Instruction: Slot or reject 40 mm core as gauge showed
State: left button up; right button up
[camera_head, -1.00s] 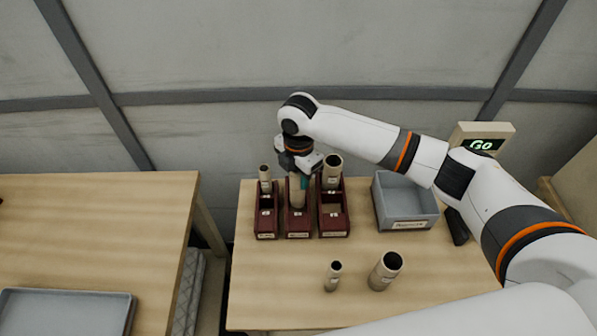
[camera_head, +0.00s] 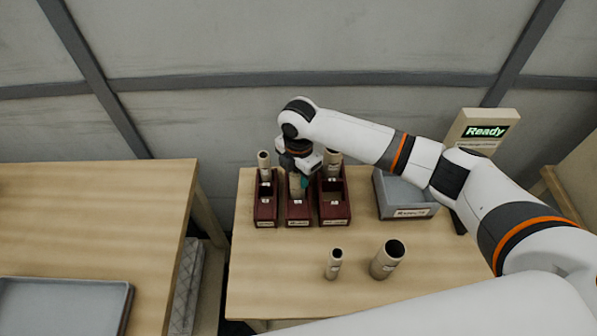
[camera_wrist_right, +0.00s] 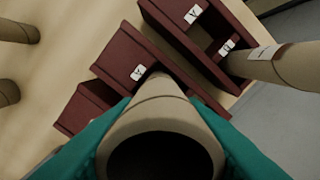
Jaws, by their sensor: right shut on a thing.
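Three dark red slotted boxes stand side by side on the table: left (camera_head: 265,211), middle (camera_head: 298,211) and right (camera_head: 335,211). My right gripper (camera_head: 298,180) is over the back of the middle box, with teal fingers shut on a tan cardboard core (camera_head: 295,187). In the right wrist view the held core (camera_wrist_right: 160,105) shows its dark open end towards the camera. Its far end is at the middle box; how deep it sits is hidden. My left gripper is not in view.
Cores stand in the left box (camera_head: 264,163) and right box (camera_head: 334,160). A grey labelled bin (camera_head: 408,201) is right of the boxes, partly behind my right arm. A thin core (camera_head: 334,264) and a wide core (camera_head: 387,260) stand in front. A second table (camera_head: 90,220) is left, across a gap.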

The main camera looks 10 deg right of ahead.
jog(key=o, duration=1.1)
jog(key=shift+c, duration=0.2)
notch_tip(320, 180, up, 12)
jog(key=shift+r+b, duration=0.1)
jog(key=shift+b, duration=0.8)
